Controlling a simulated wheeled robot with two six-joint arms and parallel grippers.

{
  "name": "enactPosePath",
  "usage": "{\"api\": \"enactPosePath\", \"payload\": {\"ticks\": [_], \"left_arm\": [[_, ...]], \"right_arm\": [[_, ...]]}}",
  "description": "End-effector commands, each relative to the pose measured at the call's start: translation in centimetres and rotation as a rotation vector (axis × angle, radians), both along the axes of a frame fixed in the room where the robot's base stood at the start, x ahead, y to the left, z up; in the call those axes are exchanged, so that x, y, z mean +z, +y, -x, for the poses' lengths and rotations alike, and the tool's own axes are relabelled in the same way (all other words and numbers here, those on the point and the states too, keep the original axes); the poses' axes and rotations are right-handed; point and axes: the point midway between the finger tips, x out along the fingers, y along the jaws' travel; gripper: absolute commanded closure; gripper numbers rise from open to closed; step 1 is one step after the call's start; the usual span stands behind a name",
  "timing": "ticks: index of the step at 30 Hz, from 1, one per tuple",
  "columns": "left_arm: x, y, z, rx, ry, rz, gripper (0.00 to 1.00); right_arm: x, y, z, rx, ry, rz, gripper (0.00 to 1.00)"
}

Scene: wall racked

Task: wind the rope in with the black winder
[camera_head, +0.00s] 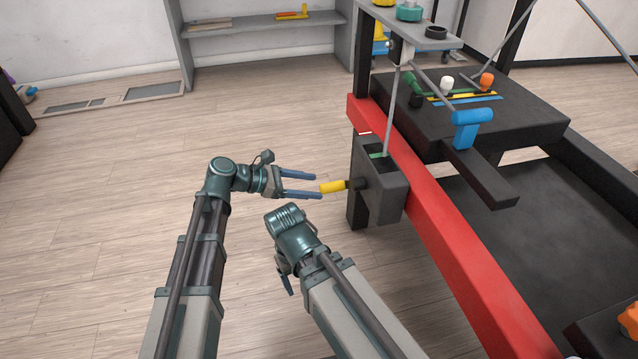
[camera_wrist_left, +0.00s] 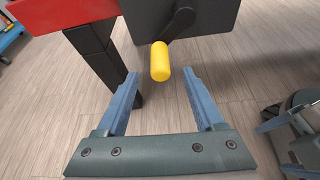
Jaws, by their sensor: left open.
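The black winder (camera_head: 393,190) is a dark box mounted on the red beam, with a crank ending in a yellow handle (camera_head: 332,187). The grey rope (camera_head: 394,110) runs from the winder's top up toward the grey plate above. My left gripper (camera_head: 317,186) is open and empty, its blue fingers pointing at the yellow handle. In the left wrist view, the handle (camera_wrist_left: 160,62) lies centred between the fingertips, its near end about level with them; contact cannot be made out. My right gripper (camera_head: 285,280) hangs lower, beside the left arm, its fingers mostly hidden by its wrist.
The red beam (camera_head: 450,250) runs diagonally to the right of the winder. A black block (camera_head: 475,115) carries coloured knobs, and a blue-handled lever (camera_head: 472,125) stands in front of it. A grey shelf (camera_head: 265,24) is at the back wall. The wooden floor left of my arms is clear.

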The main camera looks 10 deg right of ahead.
Motion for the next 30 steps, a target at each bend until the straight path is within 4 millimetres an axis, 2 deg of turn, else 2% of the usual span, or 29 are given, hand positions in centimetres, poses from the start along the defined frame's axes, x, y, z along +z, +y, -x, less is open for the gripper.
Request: {"api": "enactPosePath", "payload": {"ticks": [1,6,15,21,30], "left_arm": [[1.0,1.2,0.1,0.003,0.0,0.0,0.3],[2.4,4.6,0.3,0.003,0.0,0.0,0.3],[3.8,8.7,0.6,0.001,0.001,0.0,0.3],[4.0,9.4,0.6,-0.001,-0.001,0.0,0.3],[4.0,9.5,0.6,-0.001,-0.001,0.0,0.3]], "right_arm": [[1.0,0.0,0.0,0.0,0.0,0.0,0.24],[2.4,0.0,0.0,0.0,0.0,0.0,0.24],[3.8,0.0,0.0,0.0,0.0,0.0,0.24],[4.0,0.0,0.0,0.0,0.001,0.0,0.24],[3.9,0.0,0.0,0.0,0.001,0.0,0.24]]}}
